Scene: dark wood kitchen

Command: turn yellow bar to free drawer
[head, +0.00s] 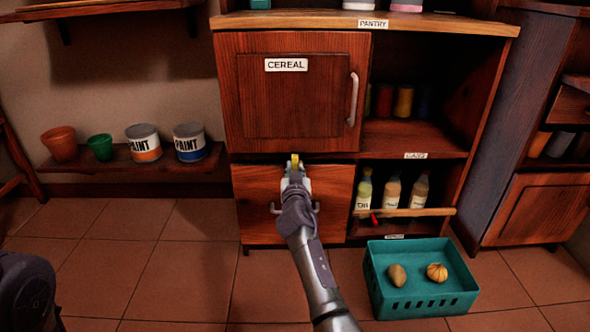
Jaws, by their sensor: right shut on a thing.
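The yellow bar (295,158) shows as a small upright piece at the seam between the cereal cupboard door (290,125) and the wooden drawer (252,190) below it. My right gripper (295,170) is shut on the bar, in front of the drawer's upper edge. My gripper and arm hide the bar's lower part and the middle of the drawer front. Ends of the drawer's grey handle (275,209) show on both sides of my wrist. The drawer looks closed. My left gripper is not in view.
A teal crate (382,303) with a potato-like item and a pumpkin-like item stands on the floor at the right. Several bottles (391,191) stand behind a wooden rail. Pots and paint cans (143,143) sit on a low left shelf. The left floor is mostly clear.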

